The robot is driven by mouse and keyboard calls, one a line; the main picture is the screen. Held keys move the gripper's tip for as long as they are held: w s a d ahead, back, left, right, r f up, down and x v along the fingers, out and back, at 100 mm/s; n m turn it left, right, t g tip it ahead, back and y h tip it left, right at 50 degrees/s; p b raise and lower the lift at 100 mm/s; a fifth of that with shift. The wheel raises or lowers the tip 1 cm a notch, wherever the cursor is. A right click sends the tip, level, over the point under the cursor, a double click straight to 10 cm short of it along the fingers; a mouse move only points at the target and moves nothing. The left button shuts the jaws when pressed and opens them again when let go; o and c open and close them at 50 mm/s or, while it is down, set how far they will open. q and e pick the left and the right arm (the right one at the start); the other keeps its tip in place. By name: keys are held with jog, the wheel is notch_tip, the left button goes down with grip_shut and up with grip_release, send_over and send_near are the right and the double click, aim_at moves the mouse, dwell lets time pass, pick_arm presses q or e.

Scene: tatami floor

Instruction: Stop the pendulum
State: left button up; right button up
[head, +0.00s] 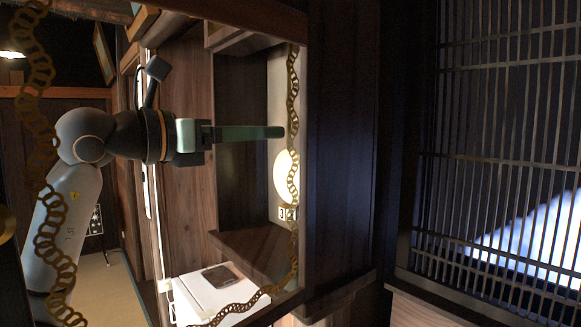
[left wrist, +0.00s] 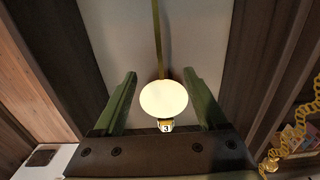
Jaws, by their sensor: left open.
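The pendulum has a pale glowing disc (head: 284,178) inside the tall wooden clock case, partly crossed by a gold chain in the head view. In the left wrist view its disc (left wrist: 163,98) appears between my two fingers, with a thin rod (left wrist: 157,40) running up from it. My left gripper (head: 279,132) reaches in from the left, its green fingers level with the rod just above the disc. In the left wrist view my left gripper (left wrist: 160,75) is open, with a finger on each side of the disc; I see no contact. My right gripper is not in view.
The clock case's dark wooden frame (head: 340,140) stands close around the opening. A gold chain (head: 292,80) hangs along it and sags over a white box (head: 210,300) with a dark flat item (head: 222,275) on it. Another chain (head: 45,130) hangs at left. A slatted screen (head: 500,100) stands at right.

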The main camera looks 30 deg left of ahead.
pick_arm(q)
jog(key=shift+b+v, duration=0.55)
jog(key=shift+v, duration=1.45)
